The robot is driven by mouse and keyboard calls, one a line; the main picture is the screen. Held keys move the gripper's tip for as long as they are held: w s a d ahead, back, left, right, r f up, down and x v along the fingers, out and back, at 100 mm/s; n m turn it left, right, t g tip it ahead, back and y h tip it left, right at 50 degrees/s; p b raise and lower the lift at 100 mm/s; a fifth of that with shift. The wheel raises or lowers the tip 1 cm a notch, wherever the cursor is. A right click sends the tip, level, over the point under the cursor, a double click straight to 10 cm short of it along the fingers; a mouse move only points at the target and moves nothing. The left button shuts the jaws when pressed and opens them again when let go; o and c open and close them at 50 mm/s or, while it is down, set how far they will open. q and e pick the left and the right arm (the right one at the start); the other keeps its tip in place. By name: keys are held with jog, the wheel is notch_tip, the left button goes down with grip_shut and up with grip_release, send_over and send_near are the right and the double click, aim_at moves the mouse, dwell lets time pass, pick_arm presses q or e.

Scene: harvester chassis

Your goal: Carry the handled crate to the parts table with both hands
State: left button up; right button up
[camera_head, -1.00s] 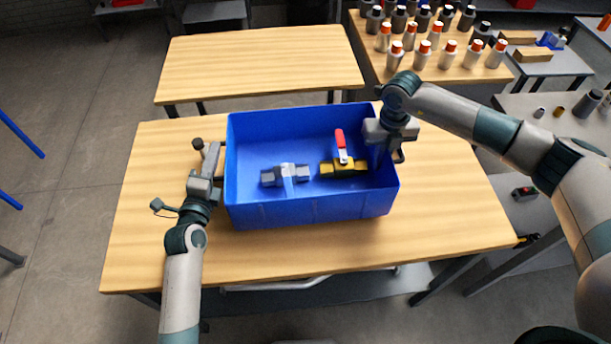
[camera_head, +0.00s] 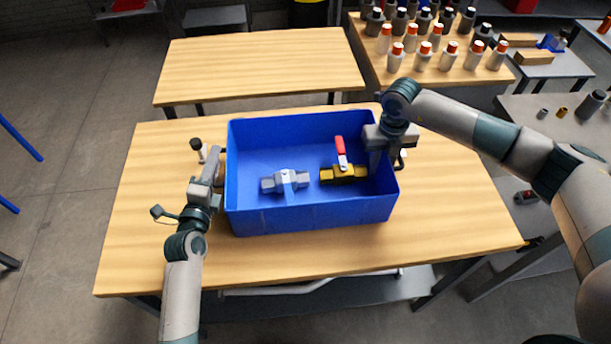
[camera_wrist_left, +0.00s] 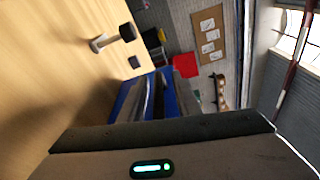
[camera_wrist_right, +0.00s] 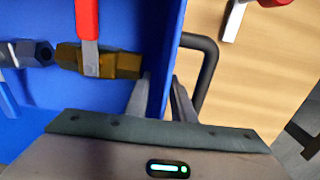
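The blue handled crate (camera_head: 315,218) stands upright on the near wooden table; I cannot tell whether it is raised a little. Inside are a grey valve (camera_head: 286,182) and a yellow valve (camera_head: 343,174) with a red lever. My left gripper (camera_head: 217,172) is at the crate's left side; in the left wrist view its fingers sit either side of the blue wall. My right gripper (camera_head: 381,152) is at the right side; in the right wrist view its fingers are either side of the right wall (camera_wrist_right: 170,62), beside the dark handle (camera_wrist_right: 208,62). The left handle is hidden.
The near table (camera_head: 450,220) has bare room around the crate. A small black-topped part (camera_head: 197,147) stands left of it. An empty wooden table (camera_head: 260,65) is behind. A bottle-covered table (camera_head: 465,75) is back right; a grey table (camera_head: 515,105) is at the right.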

pick_arm(q)
jog(key=shift+s, duration=0.1)
jog(key=s+a, duration=0.1)
jog(key=s, duration=0.7)
jog(key=shift+r, duration=0.2)
jog(key=shift+w, duration=0.1)
dwell(0.4)
pick_arm(e)
notch_tip(320, 180, up, 12)
dwell(0.6)
jog(key=shift+s+f, duration=0.1)
dwell(0.5)
